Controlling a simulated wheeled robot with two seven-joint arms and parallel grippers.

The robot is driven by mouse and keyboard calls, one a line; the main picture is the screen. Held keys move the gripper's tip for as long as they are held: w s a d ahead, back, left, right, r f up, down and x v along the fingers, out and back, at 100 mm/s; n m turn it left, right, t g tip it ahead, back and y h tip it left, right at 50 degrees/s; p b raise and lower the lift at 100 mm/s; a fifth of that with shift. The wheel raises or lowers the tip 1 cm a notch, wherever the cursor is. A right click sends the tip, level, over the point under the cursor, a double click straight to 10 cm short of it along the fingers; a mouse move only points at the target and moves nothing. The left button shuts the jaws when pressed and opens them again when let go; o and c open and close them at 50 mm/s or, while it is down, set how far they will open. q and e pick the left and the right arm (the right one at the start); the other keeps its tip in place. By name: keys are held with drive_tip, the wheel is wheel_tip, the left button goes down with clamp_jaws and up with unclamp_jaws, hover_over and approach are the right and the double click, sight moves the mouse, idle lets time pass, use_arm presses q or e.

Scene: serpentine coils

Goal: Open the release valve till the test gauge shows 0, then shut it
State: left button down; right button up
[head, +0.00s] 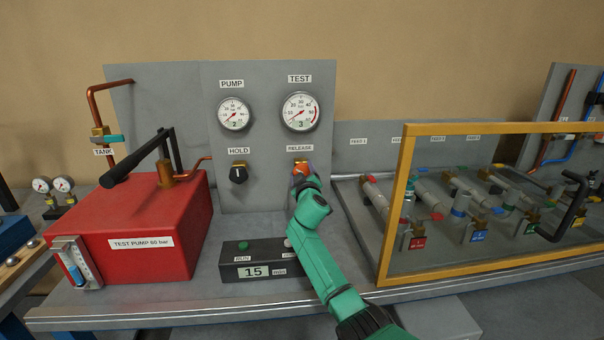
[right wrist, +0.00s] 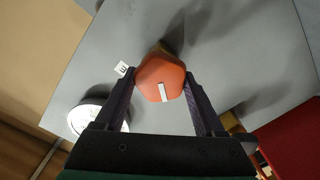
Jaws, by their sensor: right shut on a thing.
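The release valve is an orange knob (head: 300,168) under the RELEASE label on the grey panel. In the right wrist view the knob (right wrist: 160,72) sits between my fingers, its white mark close to upright in the picture. My right gripper (right wrist: 161,77) is shut on the knob, one finger on each side. In the head view my right gripper (head: 305,177) partly covers the knob. The test gauge (head: 300,112) is above it, its needle toward the lower left and a figure that looks like 3 on its face. My left gripper is not in view.
The pump gauge (head: 234,114) shows what looks like 2, above the black HOLD knob (head: 238,174). A red test pump (head: 150,235) stands left. A timer box (head: 252,262) reads 15. A yellow-framed clear guard (head: 394,215) stands close right of my arm, before several pipes.

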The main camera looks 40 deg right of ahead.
drive_tip(key=shift+f+n, duration=0.1)
drive_tip(key=shift+n, duration=0.3)
drive_tip(key=o, duration=1.3)
drive_tip(key=shift+o, duration=0.2)
drive_tip(key=v, duration=1.4)
drive_tip(key=shift+s+b, duration=0.3)
drive_tip(key=shift+b, duration=0.05)
drive_tip(key=shift+a, duration=0.15)
